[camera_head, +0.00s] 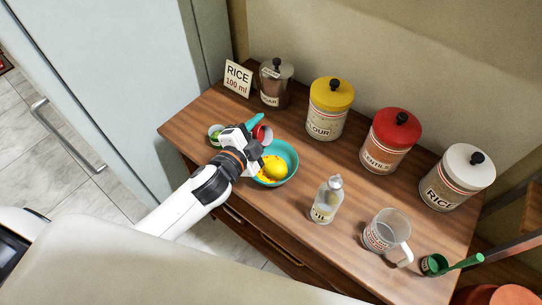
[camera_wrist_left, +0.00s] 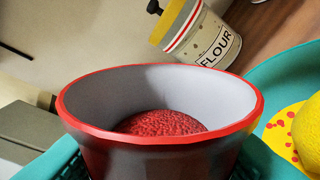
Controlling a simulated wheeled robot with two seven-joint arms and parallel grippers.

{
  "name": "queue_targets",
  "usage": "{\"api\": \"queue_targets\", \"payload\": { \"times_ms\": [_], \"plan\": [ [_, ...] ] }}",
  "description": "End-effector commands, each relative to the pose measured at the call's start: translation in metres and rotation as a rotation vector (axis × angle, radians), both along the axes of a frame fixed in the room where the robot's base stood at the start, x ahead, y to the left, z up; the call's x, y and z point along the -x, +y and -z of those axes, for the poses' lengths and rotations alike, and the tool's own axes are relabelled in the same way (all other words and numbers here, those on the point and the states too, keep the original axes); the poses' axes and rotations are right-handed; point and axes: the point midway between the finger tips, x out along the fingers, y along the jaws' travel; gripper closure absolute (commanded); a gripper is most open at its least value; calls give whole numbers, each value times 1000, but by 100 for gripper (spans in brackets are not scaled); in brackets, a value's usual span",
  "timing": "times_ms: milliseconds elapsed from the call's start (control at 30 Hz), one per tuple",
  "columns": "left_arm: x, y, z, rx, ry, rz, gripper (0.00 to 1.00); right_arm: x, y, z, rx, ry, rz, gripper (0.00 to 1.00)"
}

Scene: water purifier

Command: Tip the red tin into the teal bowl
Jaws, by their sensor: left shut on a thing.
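The red tin (camera_head: 264,132) is held in my left gripper (camera_head: 257,133) at the upper left edge of the teal bowl (camera_head: 291,162). In the left wrist view the tin (camera_wrist_left: 150,150) shows its red rim, grey inside and a mound of red grains. The bowl holds a yellow layer with red bits and a lemon (camera_head: 274,168). The gripper partly hides the tin in the head view. My right gripper is not in view.
A small cup with green contents (camera_head: 215,132) stands left of the gripper. Behind are a sugar tin (camera_head: 273,88), flour (camera_head: 328,112), lentils (camera_head: 388,145) and rice (camera_head: 452,185) jars.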

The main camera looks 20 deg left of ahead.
Motion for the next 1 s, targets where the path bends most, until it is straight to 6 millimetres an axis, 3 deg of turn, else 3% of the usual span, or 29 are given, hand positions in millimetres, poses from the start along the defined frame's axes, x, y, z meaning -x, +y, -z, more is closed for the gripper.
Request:
{"api": "queue_targets", "payload": {
  "times_ms": [300,567,700,1000],
  "plan": [
    [0,0,-11,234,61,-9,79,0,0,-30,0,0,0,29],
    [-8,30,10,637,161,-21,79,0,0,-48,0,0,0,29],
    [-11,43,17,814,204,-23,79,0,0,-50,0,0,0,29],
    [-14,51,37,963,239,-22,79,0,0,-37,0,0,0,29]
  ]
}}
